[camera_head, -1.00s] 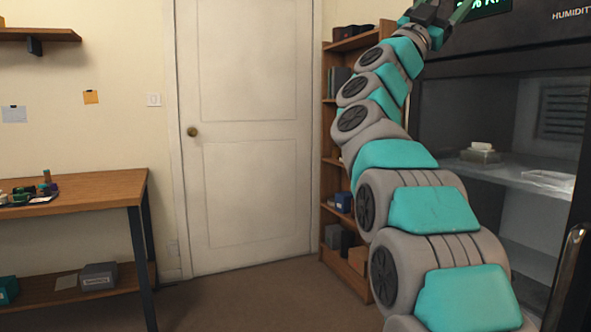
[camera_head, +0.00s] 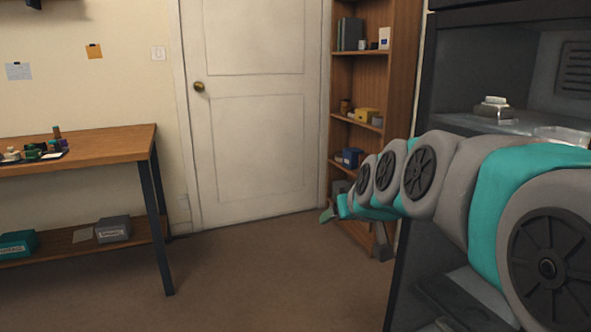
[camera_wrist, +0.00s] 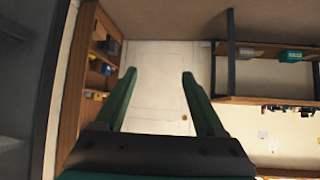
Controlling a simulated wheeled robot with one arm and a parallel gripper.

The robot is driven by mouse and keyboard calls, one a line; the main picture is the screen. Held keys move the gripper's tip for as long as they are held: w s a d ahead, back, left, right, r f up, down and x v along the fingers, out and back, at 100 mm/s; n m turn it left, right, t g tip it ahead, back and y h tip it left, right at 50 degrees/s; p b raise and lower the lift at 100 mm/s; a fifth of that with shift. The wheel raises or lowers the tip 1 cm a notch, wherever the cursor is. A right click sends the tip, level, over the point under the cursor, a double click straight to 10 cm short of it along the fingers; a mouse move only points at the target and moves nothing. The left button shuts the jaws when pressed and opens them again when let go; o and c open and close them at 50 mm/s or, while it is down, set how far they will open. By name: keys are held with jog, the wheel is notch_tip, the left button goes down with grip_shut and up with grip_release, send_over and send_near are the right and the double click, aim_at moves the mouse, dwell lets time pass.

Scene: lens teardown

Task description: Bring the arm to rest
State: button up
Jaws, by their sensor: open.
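My arm reaches in from the right in the head view, past the dark cabinet, with its far end low in front of the bookshelf. My gripper (camera_head: 328,212) is small at that far end, and its fingers are hard to make out there. In the wrist view my gripper (camera_wrist: 158,80) shows two green fingers spread well apart with nothing between them. The white door (camera_wrist: 158,90) lies some way beyond the fingers. That view is turned upside down, with the floor at the top.
A dark cabinet (camera_head: 412,190) with an open bay stands at the right, close to my arm. A wooden bookshelf (camera_head: 362,90) stands beside the door. A wooden table (camera_head: 100,148) with small items is at the left. The floor (camera_head: 260,275) between is clear.

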jog(key=s+d+f+g, duration=0.2)
jog(key=s+f+g, duration=0.2)
jog(key=s+f, duration=0.3)
jog(key=s+d+f+m+g+h, duration=0.1)
jog(key=s+f+g, duration=0.3)
jog(key=s, duration=1.3)
jog(key=s+d+f+m+g+h, duration=0.1)
jog(key=s+d+f+g, duration=0.1)
jog(key=s+f, duration=0.7)
jog(key=s+g, duration=0.1)
jog(key=s, duration=0.2)
jog(key=shift+d+f+g, duration=0.35)
jog(key=shift+f+g, duration=0.05)
